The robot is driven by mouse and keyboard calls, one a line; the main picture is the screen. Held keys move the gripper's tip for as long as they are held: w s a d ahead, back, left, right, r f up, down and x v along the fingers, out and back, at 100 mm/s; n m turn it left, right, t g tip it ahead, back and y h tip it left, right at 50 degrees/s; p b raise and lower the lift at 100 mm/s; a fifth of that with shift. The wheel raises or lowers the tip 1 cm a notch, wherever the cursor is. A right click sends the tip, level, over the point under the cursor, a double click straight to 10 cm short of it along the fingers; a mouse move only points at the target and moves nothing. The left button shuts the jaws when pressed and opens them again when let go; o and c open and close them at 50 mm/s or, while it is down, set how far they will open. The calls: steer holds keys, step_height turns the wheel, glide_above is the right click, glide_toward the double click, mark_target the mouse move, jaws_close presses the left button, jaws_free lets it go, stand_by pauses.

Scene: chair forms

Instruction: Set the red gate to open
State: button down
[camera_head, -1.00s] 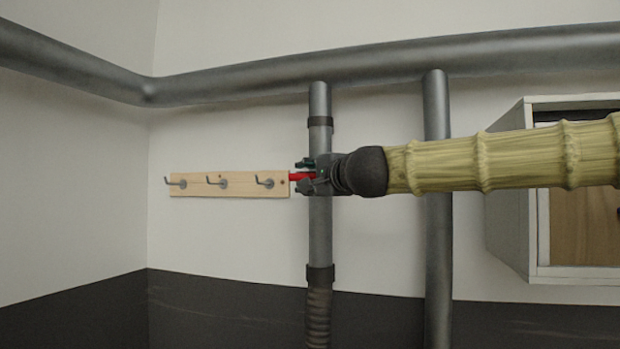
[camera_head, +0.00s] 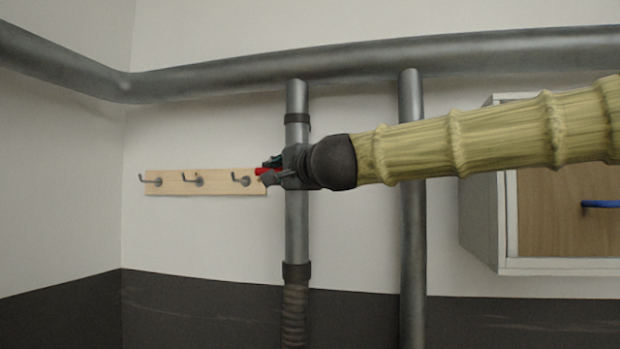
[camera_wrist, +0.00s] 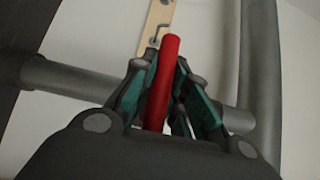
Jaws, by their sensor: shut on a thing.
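The red gate shows as a red handle (camera_head: 262,171) at the vertical grey pipe (camera_head: 297,235), sticking out to the left of it. In the wrist view the red handle (camera_wrist: 163,82) is a long bar, slightly tilted, between my fingers. My gripper (camera_head: 271,168) is shut on it, with teal finger pads on both sides in the wrist view (camera_wrist: 160,88). My wrist and arm come in from the right in front of the pipe. They hide the handle's base and any valve body there.
A wooden rail (camera_head: 215,182) with 3 hooks is on the wall just left of the handle. A large pipe (camera_head: 450,60) runs across above. A second vertical pipe (camera_head: 412,250) and a cabinet (camera_head: 487,220) with a blue handle (camera_head: 600,204) are to the right.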

steer(key=shift+s+a+f, duration=0.1)
steer(key=shift+s, duration=0.1)
steer(key=c, duration=1.7)
jaws_free()
steer(key=o, duration=0.3)
steer(key=shift+s, duration=0.25)
steer(key=shift+w, duration=0.15)
steer(key=shift+d, duration=0.2)
steer(key=v, duration=1.2)
steer(key=shift+a, duration=0.15)
